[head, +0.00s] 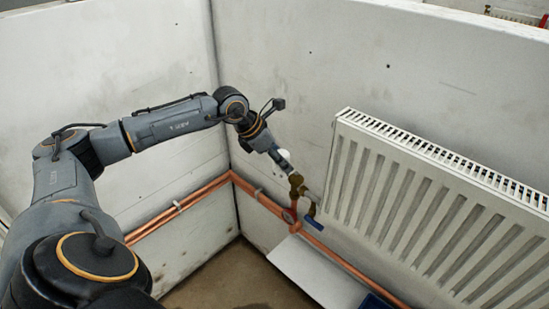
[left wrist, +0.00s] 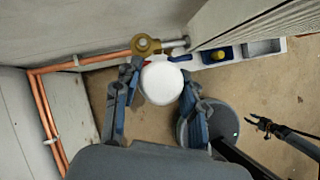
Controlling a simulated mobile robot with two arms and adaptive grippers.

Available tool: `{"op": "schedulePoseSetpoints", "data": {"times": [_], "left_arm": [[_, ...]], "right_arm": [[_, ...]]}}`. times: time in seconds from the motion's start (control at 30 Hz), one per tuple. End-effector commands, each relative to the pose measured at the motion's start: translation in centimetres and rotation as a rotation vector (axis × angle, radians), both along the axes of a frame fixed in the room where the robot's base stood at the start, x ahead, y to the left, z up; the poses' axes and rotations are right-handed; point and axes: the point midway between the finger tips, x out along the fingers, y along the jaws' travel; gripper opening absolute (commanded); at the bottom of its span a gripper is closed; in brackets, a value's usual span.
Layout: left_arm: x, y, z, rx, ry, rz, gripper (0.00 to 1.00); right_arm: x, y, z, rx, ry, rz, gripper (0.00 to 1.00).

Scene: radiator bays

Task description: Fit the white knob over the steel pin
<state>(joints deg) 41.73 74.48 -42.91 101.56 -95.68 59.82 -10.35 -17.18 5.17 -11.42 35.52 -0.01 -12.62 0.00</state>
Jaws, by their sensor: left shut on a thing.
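The white knob (left wrist: 161,83) is between the fingers of my left gripper (left wrist: 157,88) in the left wrist view. The gripper is shut on it. A small dark gripper, seemingly my right one (left wrist: 259,124), is far right in the wrist view.
The white radiator (head: 430,205) hangs on the right wall. Copper pipes (head: 180,208) run low along both walls. A blue lever (head: 312,222) hangs below the valve. A white shelf (head: 305,268) lies under the radiator; a yellow piece (left wrist: 219,51) lies in a tray there.

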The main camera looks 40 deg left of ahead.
Motion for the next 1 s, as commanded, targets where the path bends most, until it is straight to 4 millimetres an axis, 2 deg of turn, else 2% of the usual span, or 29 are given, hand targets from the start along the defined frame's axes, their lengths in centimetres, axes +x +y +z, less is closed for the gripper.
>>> {"op": "schedulePoseSetpoints", "data": {"times": [0.47,0.7,0.87,0.9,1.0], "left_arm": [[4.9,-0.5,-0.6,-0.002,-0.001,-0.001,0.07],[6.8,-0.6,-2.3,-0.001,-0.001,0.001,0.07],[6.9,-0.6,-4.1,0.000,0.000,-0.001,0.07],[6.9,-0.5,-3.5,0.001,-0.002,0.000,0.07],[6.9,-0.5,-3.4,0.001,-0.002,0.000,0.07]], "right_arm": [[0.0,1.5,0.9,0.019,0.001,-0.005,0.40],[0.0,1.4,-0.1,0.017,0.001,-0.005,0.40],[0.0,1.0,-1.5,0.012,0.001,-0.003,0.40],[0.0,0.9,-1.0,0.011,0.000,-0.003,0.40],[0.0,0.7,-0.9,0.009,0.000,-0.002,0.40]]}}
